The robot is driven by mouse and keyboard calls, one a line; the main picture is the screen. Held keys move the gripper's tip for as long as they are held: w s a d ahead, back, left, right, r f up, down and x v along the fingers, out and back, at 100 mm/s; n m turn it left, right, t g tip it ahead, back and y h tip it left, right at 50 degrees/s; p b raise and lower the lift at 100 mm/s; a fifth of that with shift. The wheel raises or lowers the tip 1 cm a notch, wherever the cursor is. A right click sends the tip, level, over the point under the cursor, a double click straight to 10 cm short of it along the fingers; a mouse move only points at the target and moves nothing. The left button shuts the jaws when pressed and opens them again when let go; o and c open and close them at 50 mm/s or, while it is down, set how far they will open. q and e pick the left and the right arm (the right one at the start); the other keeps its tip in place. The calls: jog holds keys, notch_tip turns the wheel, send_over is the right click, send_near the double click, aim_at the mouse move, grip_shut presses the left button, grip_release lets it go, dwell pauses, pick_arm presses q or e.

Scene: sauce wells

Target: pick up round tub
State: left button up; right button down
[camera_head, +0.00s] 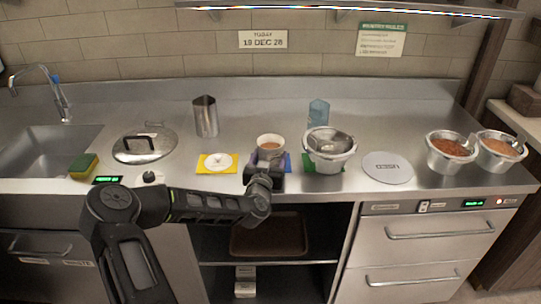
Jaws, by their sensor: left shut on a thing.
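A small round tub (270,141), pale with brown contents, is upright near the counter's front edge. My left gripper (268,158) is shut on it from the front and hides its lower part. A blue-purple mat (287,163) shows partly behind the gripper. I cannot tell whether the tub touches the mat or is just above it. My right gripper is not in view.
To the left are a yellow mat (202,170) with a white lid (218,162), and a steel cup (205,117). A grey disc (388,167) lies further right.

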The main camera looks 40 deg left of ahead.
pick_arm(q)
jog(key=shift+r, duration=0.15)
notch_tip(320, 180, up, 10)
dwell(0.7)
jog(key=shift+f, duration=0.2)
dwell(0.4)
